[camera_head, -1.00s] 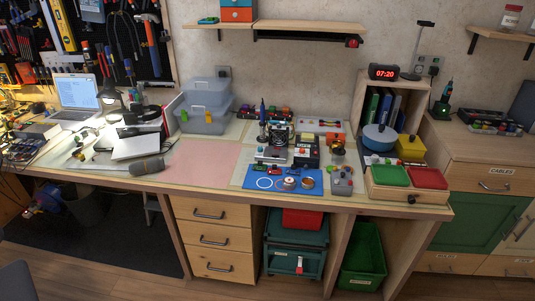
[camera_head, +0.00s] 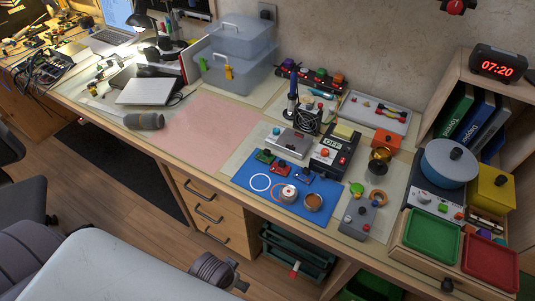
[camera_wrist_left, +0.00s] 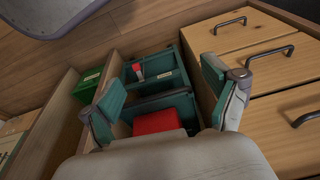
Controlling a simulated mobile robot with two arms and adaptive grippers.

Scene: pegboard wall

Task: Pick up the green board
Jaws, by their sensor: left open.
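The small green board (camera_head: 265,156) lies flat on the blue mat (camera_head: 240,181) on the workbench, next to a small red board (camera_head: 283,166) and a small blue board (camera_head: 304,175). It is apart from any gripper. My left gripper (camera_wrist_left: 160,75) shows in the left wrist view, its two teal-padded fingers spread with nothing between them. It is in front of the bench's lower storage, away from the mat. My right gripper is in neither current view.
A white ring (camera_head: 260,182) and two spools lie on the mat. A soldering iron (camera_head: 292,92), a meter (camera_head: 334,150) and a grey control box (camera_head: 358,218) stand around it. The pink mat (camera_head: 205,130) is clear. Wooden drawers (camera_wrist_left: 265,75) and a red box (camera_wrist_left: 158,122) are below.

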